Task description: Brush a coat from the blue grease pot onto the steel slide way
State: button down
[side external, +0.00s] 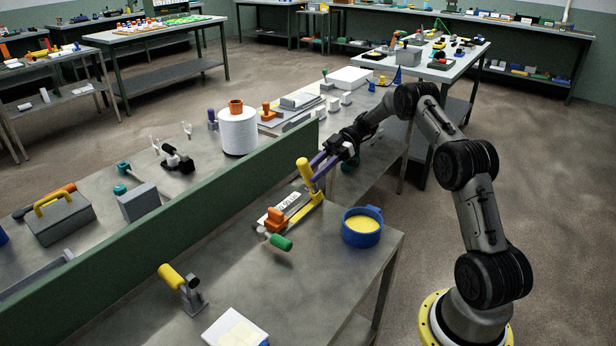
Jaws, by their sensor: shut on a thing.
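The blue grease pot (376,238) stands near the bench's right end, with yellow grease filling its top. The steel slide way (292,204) lies left of it, a grey bar with a pale marked plate and a yellow strip along its near side. I cannot tell if that strip is grease or paint. My gripper (312,172), with purple fingers, is shut on a yellow-handled tool (304,167), apparently the brush. It stands nearly upright over the far end of the slide way. Its lower end is hard to make out, so contact is unclear.
An orange block (276,219) and a green-handled part (281,242) sit at the slide way's near end. A green partition (190,215) runs behind. Bare bench lies between.

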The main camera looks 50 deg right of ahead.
jog(key=shift+a+r, duration=0.1)
jog(key=shift+r, duration=3.9)
jog(key=shift+a, duration=0.15)
jog(key=shift+x, duration=1)
jog(key=shift+s+f, duration=0.15)
